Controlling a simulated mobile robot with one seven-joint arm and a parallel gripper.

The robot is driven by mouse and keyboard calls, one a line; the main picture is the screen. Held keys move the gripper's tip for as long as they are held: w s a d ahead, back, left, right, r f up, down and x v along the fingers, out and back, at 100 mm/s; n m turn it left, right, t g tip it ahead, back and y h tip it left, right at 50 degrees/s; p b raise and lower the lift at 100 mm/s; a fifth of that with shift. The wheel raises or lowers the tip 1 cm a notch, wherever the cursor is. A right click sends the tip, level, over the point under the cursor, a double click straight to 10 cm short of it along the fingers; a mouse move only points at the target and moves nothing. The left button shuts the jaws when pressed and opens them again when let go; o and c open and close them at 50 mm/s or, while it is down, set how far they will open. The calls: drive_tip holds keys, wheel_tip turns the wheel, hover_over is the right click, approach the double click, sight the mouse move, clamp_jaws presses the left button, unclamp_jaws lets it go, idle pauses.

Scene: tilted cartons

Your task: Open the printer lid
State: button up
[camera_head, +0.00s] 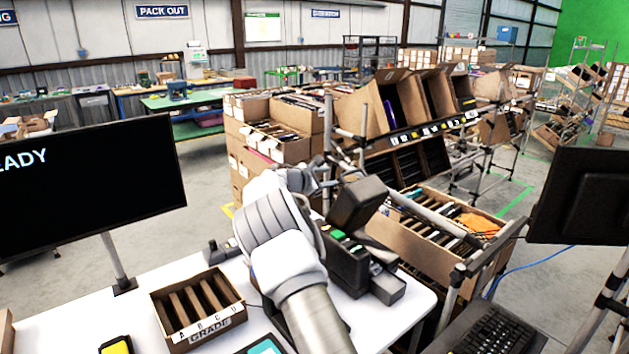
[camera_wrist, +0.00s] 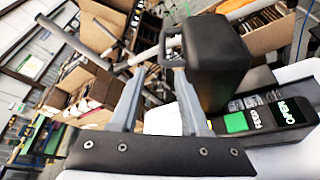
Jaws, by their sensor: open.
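The black printer (camera_head: 345,265) stands on the white table, right of my arm. Its thick black lid (camera_head: 358,203) appears raised and tilted above the body. In the wrist view the lid (camera_wrist: 217,60) is a large dark block just right of my fingers. Beside it are a green FEED button (camera_wrist: 236,122) and a panel marked OPEN (camera_wrist: 288,112). My gripper (camera_head: 322,172) is at the lid's upper left, partly hidden by my arm. In the wrist view my gripper (camera_wrist: 158,85) is open, its right finger close to the lid; contact is unclear.
A carton with slots marked by letters (camera_head: 198,308) sits left on the table. Monitors stand at left (camera_head: 90,190) and right (camera_head: 590,195). A filled carton (camera_head: 430,235) and a rack of tilted cartons (camera_head: 400,105) lie beyond the printer.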

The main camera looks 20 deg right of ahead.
drive_tip(key=r+b+v, duration=0.1)
drive_tip(key=v, duration=0.6)
drive_tip(key=shift+s+d+r, duration=0.15)
drive_tip(key=shift+s+d, duration=0.1)
drive_tip(key=shift+s, duration=0.15)
